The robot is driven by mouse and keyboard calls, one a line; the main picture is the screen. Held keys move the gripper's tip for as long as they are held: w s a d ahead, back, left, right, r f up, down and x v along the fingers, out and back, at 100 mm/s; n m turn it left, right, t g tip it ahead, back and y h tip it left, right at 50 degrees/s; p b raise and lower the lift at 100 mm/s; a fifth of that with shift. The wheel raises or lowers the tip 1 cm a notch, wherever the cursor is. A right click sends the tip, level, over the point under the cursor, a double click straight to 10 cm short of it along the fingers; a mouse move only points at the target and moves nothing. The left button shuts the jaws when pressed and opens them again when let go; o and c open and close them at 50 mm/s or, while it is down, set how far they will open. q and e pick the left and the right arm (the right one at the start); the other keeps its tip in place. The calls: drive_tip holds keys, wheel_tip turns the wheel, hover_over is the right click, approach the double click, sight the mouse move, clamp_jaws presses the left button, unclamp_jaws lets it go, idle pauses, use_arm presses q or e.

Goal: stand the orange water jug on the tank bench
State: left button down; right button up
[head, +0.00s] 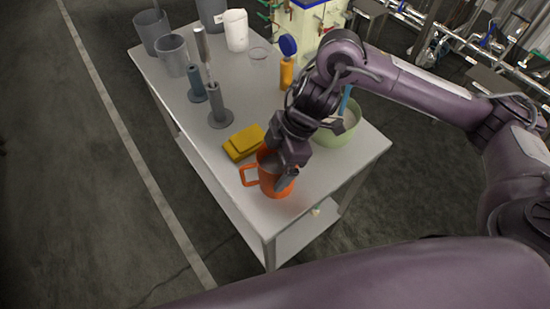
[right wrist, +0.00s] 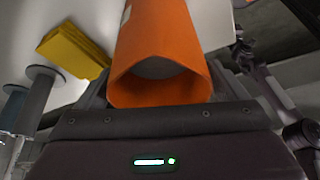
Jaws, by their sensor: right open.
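The orange water jug (head: 266,185) stands upright on the grey-white tank bench (head: 318,178), close to its near corner, with its handle pointing left. My right gripper (head: 284,172) is at the jug from above, its jaws open. In the right wrist view the jug (right wrist: 165,35) lies between the open fingers, its mouth toward the camera. I cannot tell whether the fingers touch it. The jug's right side is partly hidden by the gripper in the head view. My left gripper is not in view.
A yellow block-like item (head: 244,142) lies just behind the jug. A green bowl (head: 337,132) stands to the right, partly behind my arm. Grey stands (head: 219,118), an orange bottle (head: 287,74) and grey containers (head: 173,56) occupy the farther bench.

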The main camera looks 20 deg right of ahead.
drive_tip(key=shift+r, duration=0.1)
drive_tip(key=p+v, duration=0.2)
drive_tip(key=v, duration=1)
drive_tip(key=shift+s, duration=0.1)
